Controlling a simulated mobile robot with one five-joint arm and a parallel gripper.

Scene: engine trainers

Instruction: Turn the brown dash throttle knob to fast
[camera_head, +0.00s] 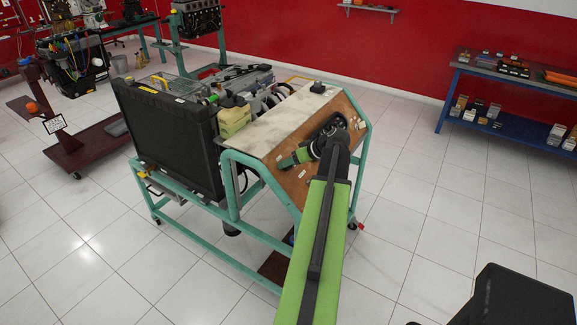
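The brown sloped dash panel (296,184) is on the near right side of an engine trainer with a teal frame (262,235). It carries a dark instrument cluster (328,127) and several small white labels or switches. I cannot make out the brown throttle knob; it may blend into the panel or be hidden behind my arm. My green and black arm reaches up from the bottom of the picture to the panel. My gripper (312,150) is in front of the panel's middle, below the cluster. Its fingers are too small and dark to tell open from shut, or touching from apart.
A large black radiator (165,140) stands at the trainer's left end. A pale top board (268,128) lies above the panel. A blue shelf bench (500,115) is at the right, a dark red stand (85,140) at the left. Open tiled floor surrounds the trainer.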

